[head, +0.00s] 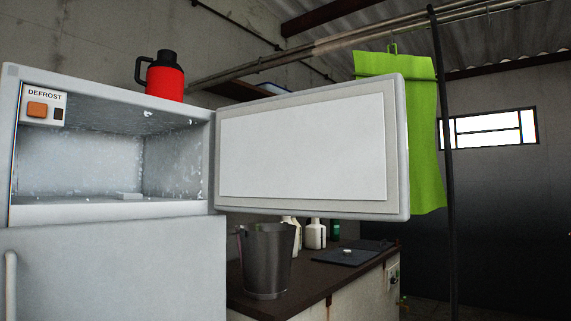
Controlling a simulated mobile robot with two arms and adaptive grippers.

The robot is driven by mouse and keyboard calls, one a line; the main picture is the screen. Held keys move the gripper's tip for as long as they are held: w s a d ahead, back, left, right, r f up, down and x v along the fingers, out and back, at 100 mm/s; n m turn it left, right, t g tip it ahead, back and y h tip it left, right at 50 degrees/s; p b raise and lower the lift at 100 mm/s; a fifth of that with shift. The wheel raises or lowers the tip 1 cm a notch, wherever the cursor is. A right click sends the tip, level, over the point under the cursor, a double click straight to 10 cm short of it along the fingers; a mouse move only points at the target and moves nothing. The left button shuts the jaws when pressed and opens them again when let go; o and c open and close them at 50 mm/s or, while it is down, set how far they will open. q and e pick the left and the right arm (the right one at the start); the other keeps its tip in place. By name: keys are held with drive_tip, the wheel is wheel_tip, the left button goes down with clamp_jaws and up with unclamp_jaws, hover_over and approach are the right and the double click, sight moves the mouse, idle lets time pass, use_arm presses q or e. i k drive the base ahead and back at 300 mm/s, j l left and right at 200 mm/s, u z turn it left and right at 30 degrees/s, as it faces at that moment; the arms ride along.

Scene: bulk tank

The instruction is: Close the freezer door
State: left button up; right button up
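The freezer door (303,150) is the white upper door of a fridge. It stands wide open, swung out to the right from its hinge side, with its inner panel facing me. The lower fridge door (110,270) is shut and has a vertical handle (10,285) at the left. Neither of my grippers is in view.
A red and black jug (165,76) stands on top of the fridge. Below the open door, a dark counter (318,283) holds a metal bucket (267,262) and white bottles (315,234). A green apron (428,135) hangs behind the door's right end, beside a dark pole (446,190).

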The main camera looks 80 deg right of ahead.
sight(337, 151)
drive_tip(key=k+l+z, duration=0.1)
drive_tip(key=l, duration=0.55)
drive_tip(key=k+l+z, duration=0.1)
drive_tip(key=k+l, duration=0.15)
drive_tip(key=l, duration=0.4)
drive_tip(key=k+l+z, duration=0.1)
drive_tip(key=l, duration=0.55)
drive_tip(key=k+l+z, duration=0.1)
drive_tip(key=l, duration=0.6)
drive_tip(key=k+l+z, duration=0.1)
drive_tip(key=l, duration=0.6)
drive_tip(key=k+l+z, duration=0.1)
drive_tip(key=l, duration=0.6)
drive_tip(key=k, duration=0.1)
